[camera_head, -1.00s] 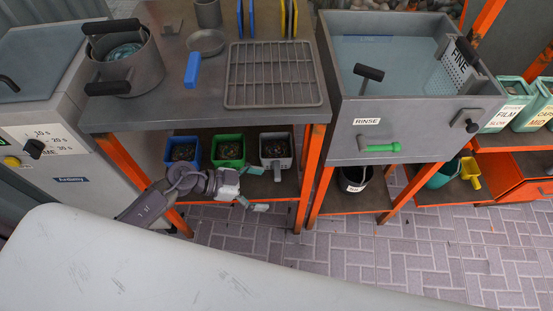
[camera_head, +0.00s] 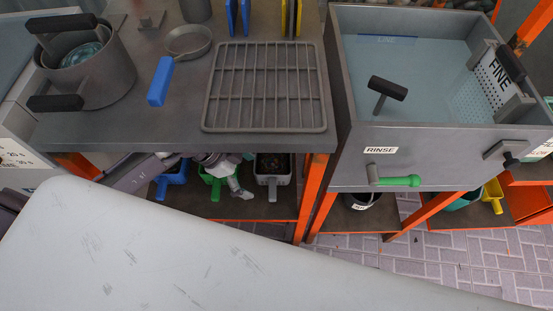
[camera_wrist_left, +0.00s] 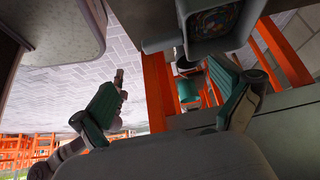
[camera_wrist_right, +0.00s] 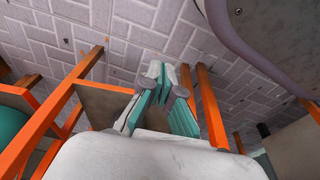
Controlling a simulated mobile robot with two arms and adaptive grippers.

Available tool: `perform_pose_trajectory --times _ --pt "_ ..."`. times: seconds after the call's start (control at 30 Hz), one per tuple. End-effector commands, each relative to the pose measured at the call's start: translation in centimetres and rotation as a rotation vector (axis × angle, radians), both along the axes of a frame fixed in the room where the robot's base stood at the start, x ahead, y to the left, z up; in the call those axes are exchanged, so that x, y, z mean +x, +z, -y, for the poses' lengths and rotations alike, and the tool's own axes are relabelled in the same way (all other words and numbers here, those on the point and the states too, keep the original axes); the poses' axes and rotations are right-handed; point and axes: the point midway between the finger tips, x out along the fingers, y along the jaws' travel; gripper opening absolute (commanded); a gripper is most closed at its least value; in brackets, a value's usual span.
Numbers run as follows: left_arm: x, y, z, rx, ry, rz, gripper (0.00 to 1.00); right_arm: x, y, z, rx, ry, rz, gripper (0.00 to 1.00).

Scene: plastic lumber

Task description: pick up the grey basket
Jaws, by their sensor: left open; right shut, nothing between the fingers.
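The grey basket (camera_head: 272,171) stands upright on the lower shelf under the table, with dark contents and a grey handle at its front. It is the rightmost of three bins there. My left gripper (camera_head: 241,174) is open, just left of the basket in front of the green bin, and partly hidden. In the left wrist view its open fingers (camera_wrist_left: 168,78) show below a grey bin with dark contents (camera_wrist_left: 209,22), apparently the basket. My right gripper (camera_wrist_right: 166,86) is shut and empty, seen only in the right wrist view.
A green bin (camera_head: 211,178) and a blue bin (camera_head: 172,184) stand left of the basket. The tabletop (camera_head: 180,124) overhangs the shelf, and an orange leg (camera_head: 312,192) rises to its right. The rinse sink (camera_head: 440,158) stands further right.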

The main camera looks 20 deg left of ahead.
Motion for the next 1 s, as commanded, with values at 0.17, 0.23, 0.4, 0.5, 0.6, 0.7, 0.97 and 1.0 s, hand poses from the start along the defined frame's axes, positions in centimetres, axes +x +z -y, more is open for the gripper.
perform_pose_trajectory --times 0.17,0.23,0.4,0.5,0.6,0.7,0.97,1.0 --pt "0.1 -0.7 0.3 0.005 0.002 -0.002 1.0 0.3 0.4 0.0 0.0 -0.001 0.005 0.0" --pt "0.2 -1.6 0.8 0.004 0.002 -0.001 1.0 0.7 1.1 -0.1 0.001 -0.001 0.011 0.0" --pt "0.7 -4.1 2.3 0.004 0.001 -0.002 1.0 1.8 3.6 -0.2 0.003 -0.004 0.026 0.0" --pt "0.9 -5.1 2.9 0.004 0.002 0.0 1.0 2.1 4.9 -0.3 0.003 -0.005 0.032 0.0" --pt "1.0 -5.7 3.3 0.005 0.001 -0.001 1.0 2.3 5.7 -0.3 0.003 -0.006 0.035 0.0" --pt "1.0 -5.9 3.4 0.005 0.001 -0.001 1.0 2.4 6.2 -0.3 0.003 -0.007 0.036 0.0" --pt "1.7 -8.3 4.0 0.006 0.002 -0.001 1.0 2.9 9.4 -0.3 0.005 -0.01 0.058 0.0" --pt "1.8 -8.7 4.2 0.005 0.002 0.0 1.0 3.0 10.1 -0.3 0.005 -0.01 0.061 0.0"
